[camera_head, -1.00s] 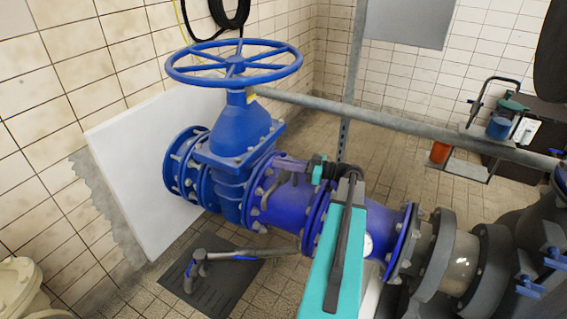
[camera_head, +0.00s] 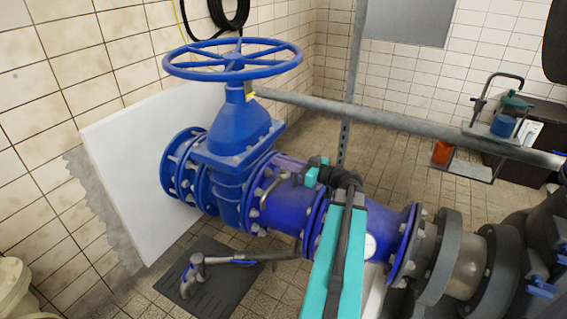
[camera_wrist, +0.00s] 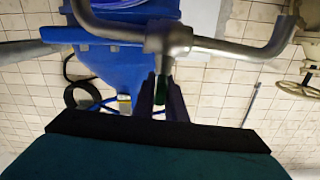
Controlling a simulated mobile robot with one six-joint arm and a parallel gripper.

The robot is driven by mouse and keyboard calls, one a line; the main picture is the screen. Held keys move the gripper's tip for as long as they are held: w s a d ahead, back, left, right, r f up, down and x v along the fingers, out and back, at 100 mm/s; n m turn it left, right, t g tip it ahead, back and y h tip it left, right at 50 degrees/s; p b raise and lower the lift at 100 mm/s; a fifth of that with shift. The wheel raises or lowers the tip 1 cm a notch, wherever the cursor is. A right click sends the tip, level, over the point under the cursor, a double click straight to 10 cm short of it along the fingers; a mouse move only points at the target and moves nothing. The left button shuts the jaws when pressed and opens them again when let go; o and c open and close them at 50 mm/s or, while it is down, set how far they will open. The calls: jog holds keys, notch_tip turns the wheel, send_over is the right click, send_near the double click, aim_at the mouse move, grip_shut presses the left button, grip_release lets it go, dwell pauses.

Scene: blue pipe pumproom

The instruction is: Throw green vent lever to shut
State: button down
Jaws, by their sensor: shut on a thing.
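The green vent lever (camera_wrist: 162,88) shows in the wrist view as a small dark green piece between my two fingers, just below a grey metal vent fitting. The vent fitting (camera_wrist: 168,40) has a bent pipe running out to both sides. My gripper (camera_wrist: 161,97) is shut on the lever. In the head view the vent's bent metal pipe (camera_head: 268,188) stands on top of the blue pipe (camera_head: 285,206). My gripper (camera_head: 287,166) reaches it from the right. The lever cannot be made out there, and its exact angle is hard to tell.
A large blue handwheel (camera_head: 233,60) on a gate valve stands left of the vent. A grey rail (camera_head: 400,121) runs behind the pipe. Open tiled floor lies behind the rail.

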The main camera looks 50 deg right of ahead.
jog(key=c, duration=1.8)
grip_release()
jog(key=shift+c, duration=0.2)
jog(key=shift+s, duration=0.1)
jog(key=v, duration=1.3)
jog(key=shift+s, duration=0.35)
jog(key=shift+d+r, duration=0.1)
